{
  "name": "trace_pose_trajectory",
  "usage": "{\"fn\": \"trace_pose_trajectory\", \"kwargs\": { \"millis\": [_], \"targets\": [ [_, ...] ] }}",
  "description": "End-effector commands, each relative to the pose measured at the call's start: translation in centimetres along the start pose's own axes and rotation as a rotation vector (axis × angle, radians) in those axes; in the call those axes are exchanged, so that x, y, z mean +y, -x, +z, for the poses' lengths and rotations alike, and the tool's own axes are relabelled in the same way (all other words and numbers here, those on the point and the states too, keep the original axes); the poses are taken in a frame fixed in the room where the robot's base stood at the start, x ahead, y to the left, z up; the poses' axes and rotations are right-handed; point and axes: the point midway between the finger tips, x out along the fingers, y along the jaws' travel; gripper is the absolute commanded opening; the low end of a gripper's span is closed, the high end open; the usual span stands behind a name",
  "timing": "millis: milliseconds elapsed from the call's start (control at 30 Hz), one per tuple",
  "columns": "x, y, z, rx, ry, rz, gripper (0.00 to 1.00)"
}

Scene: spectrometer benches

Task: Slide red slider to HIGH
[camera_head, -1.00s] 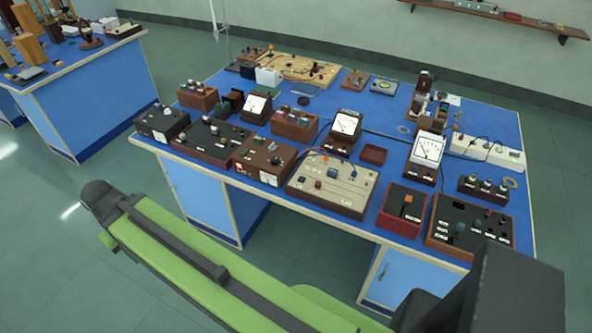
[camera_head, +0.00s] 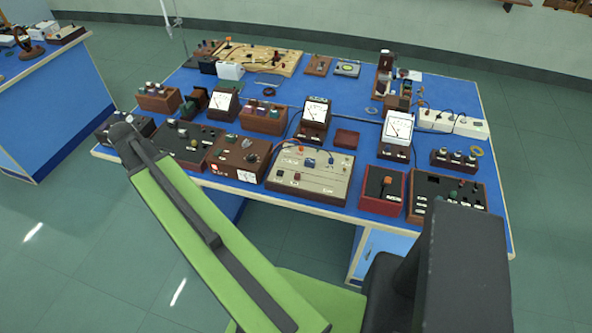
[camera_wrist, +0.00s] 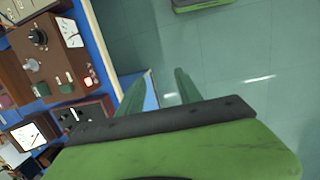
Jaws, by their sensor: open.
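A red-brown box (camera_head: 374,204) with a black top stands at the front right of the blue bench. An orange-red knob (camera_head: 387,181) sticks up from it, towards the back of its top; it may be the red slider. The labels are too small to read, so I cannot tell which end is HIGH. My gripper (camera_wrist: 164,75) is open and empty in the wrist view, its two fingers apart over the floor beside the bench edge. It is well away from the red-brown box, which I cannot make out in that view.
A beige panel (camera_head: 285,180) with small knobs stands left of the red-brown box, and a black-topped box (camera_head: 425,184) with several knobs stands right of it. Meters and wooden boxes crowd the blue bench (camera_head: 350,105). Green floor lies open in front at left.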

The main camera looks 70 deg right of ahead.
Motion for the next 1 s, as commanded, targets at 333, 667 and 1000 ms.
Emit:
{"fn": "trace_pose_trajectory", "kwargs": {
  "millis": [333, 667, 1000],
  "targets": [
    [26.3, -1.8, 21.6, -0.221, 0.024, -0.065, 0.42],
    [28.8, -2.5, 26.3, -0.253, 0.039, -0.094, 0.42],
    [28.3, -7.1, 27.1, -0.252, 0.038, -0.094, 0.42]
  ]
}}
